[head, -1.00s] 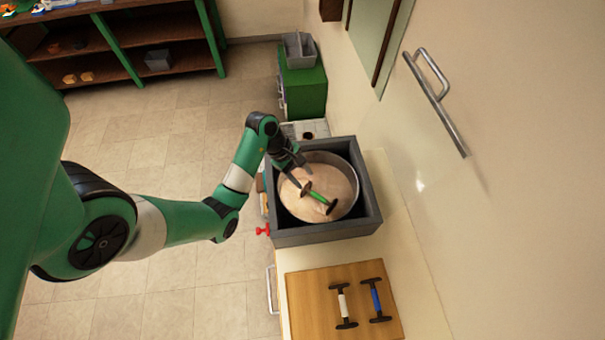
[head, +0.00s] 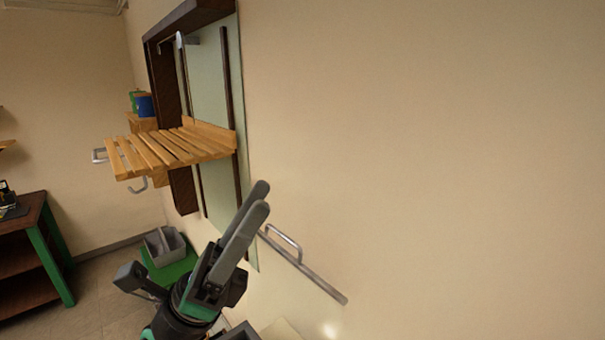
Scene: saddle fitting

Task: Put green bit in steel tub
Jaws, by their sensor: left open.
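My left gripper (head: 260,197) is raised in front of the wall, its two grey fingers pointing up and to the right. It is open, and nothing shows between the fingers. The green bit and the steel tub are out of view now. Only a corner of the dark grey basin (head: 240,332) that surrounds the tub shows at the bottom edge. My right gripper is not in view.
A slatted wooden shelf (head: 170,150) juts from the wall beside a glass panel (head: 210,110). A metal rail (head: 305,268) is fixed to the wall right of the gripper. A grey caddy (head: 164,245) stands on a green cabinet (head: 172,272). The right-hand wall is bare.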

